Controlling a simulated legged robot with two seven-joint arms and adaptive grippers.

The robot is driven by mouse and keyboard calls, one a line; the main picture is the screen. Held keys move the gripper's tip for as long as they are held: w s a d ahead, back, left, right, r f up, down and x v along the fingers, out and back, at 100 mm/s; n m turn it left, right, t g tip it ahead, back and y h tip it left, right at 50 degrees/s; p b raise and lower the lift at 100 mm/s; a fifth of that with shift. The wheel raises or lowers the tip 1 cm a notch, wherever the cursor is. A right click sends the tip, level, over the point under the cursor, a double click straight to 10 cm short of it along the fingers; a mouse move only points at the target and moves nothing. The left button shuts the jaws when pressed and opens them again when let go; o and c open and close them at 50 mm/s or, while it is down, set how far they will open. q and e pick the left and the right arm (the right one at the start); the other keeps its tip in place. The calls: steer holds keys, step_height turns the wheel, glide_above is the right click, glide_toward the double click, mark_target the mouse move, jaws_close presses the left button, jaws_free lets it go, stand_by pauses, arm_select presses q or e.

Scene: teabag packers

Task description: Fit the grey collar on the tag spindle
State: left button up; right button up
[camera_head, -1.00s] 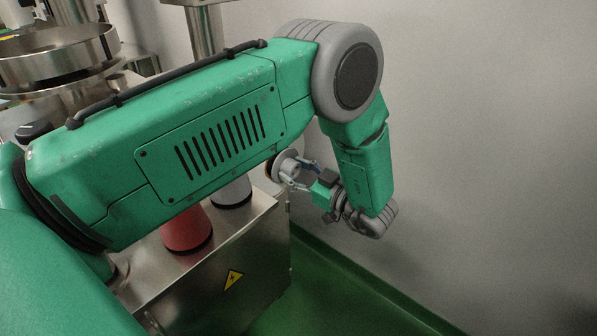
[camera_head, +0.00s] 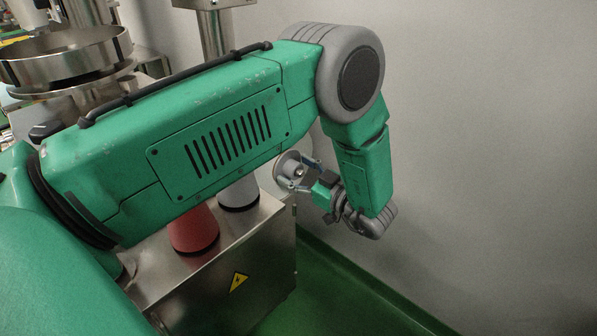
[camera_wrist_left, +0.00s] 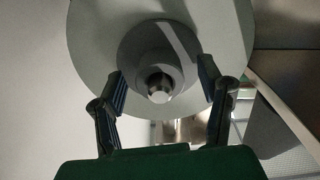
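The grey collar (camera_wrist_left: 146,42) is a stepped ring in front of a large pale disc (camera_wrist_left: 92,48) in the left wrist view. The bright metal tip of the tag spindle (camera_wrist_left: 160,90) shows in its middle, so the collar looks to be around the spindle. How far on it sits I cannot tell. My left gripper (camera_wrist_left: 162,86) has its two fingers spread, one on each side of the collar, with narrow gaps and nothing clearly pinched. In the head view the left gripper (camera_head: 301,177) faces the pale disc (camera_head: 280,160) beside the machine. My right gripper is out of view.
A steel cabinet (camera_head: 258,265) with a warning label stands below my arm. A red cone (camera_head: 193,232) and a pale cone (camera_head: 240,194) stand on it. A round steel bowl (camera_head: 65,68) is at the upper left. The plain wall (camera_head: 490,120) closes off the right.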

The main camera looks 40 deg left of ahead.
arm_select(q)
steer(key=shift+d, duration=0.5)
steer(key=d, duration=1.1)
steer(key=shift+s, duration=0.45)
steer(key=shift+w, duration=0.1)
